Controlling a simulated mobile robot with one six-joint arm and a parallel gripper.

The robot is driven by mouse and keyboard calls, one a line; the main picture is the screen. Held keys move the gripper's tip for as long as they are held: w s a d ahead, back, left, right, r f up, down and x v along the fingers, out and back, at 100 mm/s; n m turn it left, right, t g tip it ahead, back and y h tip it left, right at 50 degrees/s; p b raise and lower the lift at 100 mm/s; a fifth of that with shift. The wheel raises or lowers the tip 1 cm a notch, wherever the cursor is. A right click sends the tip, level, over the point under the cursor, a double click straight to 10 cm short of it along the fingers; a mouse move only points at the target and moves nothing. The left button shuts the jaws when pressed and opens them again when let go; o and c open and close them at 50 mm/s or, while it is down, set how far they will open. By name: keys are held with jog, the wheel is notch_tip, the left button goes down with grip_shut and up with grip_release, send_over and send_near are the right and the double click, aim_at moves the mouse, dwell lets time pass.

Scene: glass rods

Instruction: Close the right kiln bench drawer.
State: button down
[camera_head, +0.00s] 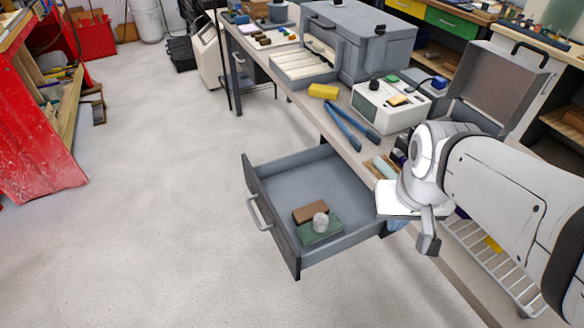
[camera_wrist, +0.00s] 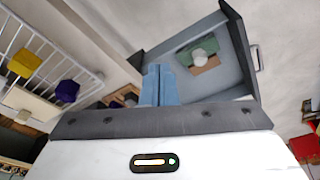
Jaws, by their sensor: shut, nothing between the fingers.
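The grey kiln bench drawer (camera_head: 262,185) stands pulled out from under the bench, its bar handle (camera_head: 258,212) on the front panel facing left. It also shows in the wrist view (camera_wrist: 240,45), to the right of the fingers. Inside lie a brown block (camera_head: 310,212), a green block (camera_head: 320,236) and a whitish round piece (camera_head: 320,222). My gripper (camera_wrist: 157,75) has its blue fingers shut together and empty. In the head view it is mostly hidden behind the wrist, near the drawer's bench-side right corner; contact cannot be told.
A wire rack (camera_head: 490,260) lies right of my wrist. The floor left of the drawer is clear; a red cabinet (camera_head: 35,130) stands far left.

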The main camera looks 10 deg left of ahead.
jog(key=s+a+f+n+t+h+b, duration=0.1)
jog(key=a+f+n+h+b, duration=0.2)
jog(key=a+f+n, duration=0.65)
jog(key=a+f+n+h+b, duration=0.25)
jog(key=a+f+n, duration=0.3)
jog(key=a, duration=0.65)
jog(key=s+a+f+n+t+h+b, duration=0.1)
jog(key=a+f+n+h+b, duration=0.15)
jog(key=a+f+n, duration=0.55)
jog(key=b, duration=0.2)
send_near(289, 262)
jog(key=shift+n, duration=0.4)
jog(key=x, duration=0.5)
jog(key=shift+s+f, duration=0.2)
jog(key=shift+f, duration=0.2)
jog(key=shift+w+d, duration=0.25)
jog(key=shift+d, duration=0.1)
jog(key=shift+d, duration=0.1)
